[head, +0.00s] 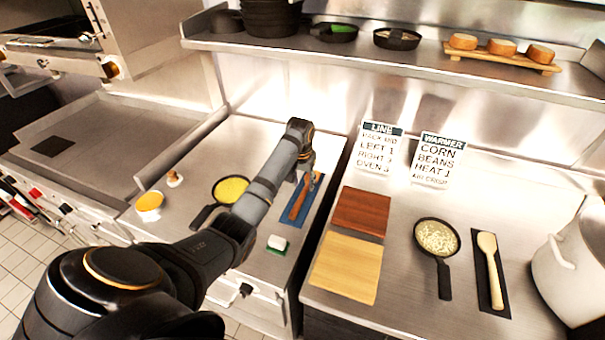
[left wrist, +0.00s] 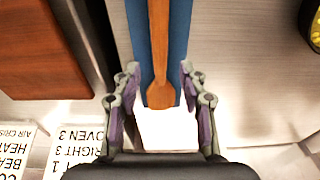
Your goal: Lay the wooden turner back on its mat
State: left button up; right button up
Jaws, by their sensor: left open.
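The brown wooden turner (head: 299,201) lies lengthwise along a blue mat (head: 313,196) on the left counter. In the left wrist view the turner (left wrist: 159,45) runs down the blue mat (left wrist: 180,30), its rounded near end between the fingers. My left gripper (head: 307,172) is at the far end of the mat, partly hidden by its own arm. In the left wrist view my left gripper (left wrist: 159,70) is open, one finger on each side of the turner, with gaps on both sides. My right gripper is not in view.
A pan of yellow food (head: 231,190) and a green-and-white block (head: 277,244) are near the mat. Across a gap, the right counter holds boards (head: 345,267), a pan (head: 437,238), a wooden spoon (head: 490,258) and two signs (head: 437,160). A shelf (head: 420,58) overhangs behind.

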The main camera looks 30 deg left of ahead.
aim_at(302, 195)
pick_arm(q)
notch_tip(302, 195, up, 8)
jog(key=s+b, duration=0.1)
jog(key=shift+d, duration=0.1)
dwell(0.3)
